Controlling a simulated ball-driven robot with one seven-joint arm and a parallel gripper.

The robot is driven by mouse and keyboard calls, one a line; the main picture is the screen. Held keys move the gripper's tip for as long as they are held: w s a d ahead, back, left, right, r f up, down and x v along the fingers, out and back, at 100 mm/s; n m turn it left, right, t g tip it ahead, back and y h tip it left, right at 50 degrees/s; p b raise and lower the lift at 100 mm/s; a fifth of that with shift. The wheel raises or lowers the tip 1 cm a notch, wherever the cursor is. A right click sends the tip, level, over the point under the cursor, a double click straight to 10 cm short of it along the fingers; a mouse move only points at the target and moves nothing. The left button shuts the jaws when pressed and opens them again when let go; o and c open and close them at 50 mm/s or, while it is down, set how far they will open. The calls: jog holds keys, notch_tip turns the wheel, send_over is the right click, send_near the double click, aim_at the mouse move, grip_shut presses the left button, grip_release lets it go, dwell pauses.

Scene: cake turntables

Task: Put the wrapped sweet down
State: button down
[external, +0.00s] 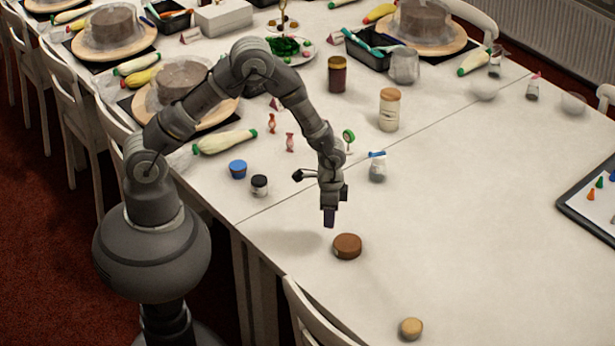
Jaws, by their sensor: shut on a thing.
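My gripper (330,208) points down above the table, just behind and left of a round brown disc (347,246). It is shut on a small dark purplish thing, taken as the wrapped sweet (329,219), mostly hidden by the fingers. The sweet looks clear of the table, though the exact gap is hard to tell. Two red wrapped figures or sweets (290,142) stand upright farther back, to the left of my arm.
A blue-lidded shaker (377,167), a green-topped stand (348,140), a dark-capped jar (260,185) and a blue cup (238,169) stand around the arm. A small tan disc (411,328) lies at the front. The table's right middle (480,210) is clear.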

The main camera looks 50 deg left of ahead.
jog(key=s+d+m, duration=0.1)
jog(key=s+d, duration=0.2)
jog(key=s, duration=0.1)
jog(key=s+d+f+m, duration=0.1)
jog(key=s+d+m, duration=0.1)
jog(key=s+d, duration=0.2)
jog(key=s+d+m, duration=0.2)
jog(key=s+d, duration=0.1)
jog(key=s, duration=0.1)
jog(key=shift+s+d+f, duration=0.15)
jog(key=shift+d, duration=0.15)
jog(key=b, duration=0.4)
send_over(378, 291)
jog(key=shift+s+f+m, duration=0.1)
jog(key=shift+f+m, duration=0.2)
jog(key=shift+f, duration=0.55)
jog(key=shift+d, duration=0.1)
jog(key=shift+f+b, duration=1.05)
jog(key=shift+f, duration=0.6)
jog(key=shift+f, duration=0.15)
jog(key=c, duration=0.9)
grip_release()
jog(key=shift+c, duration=0.2)
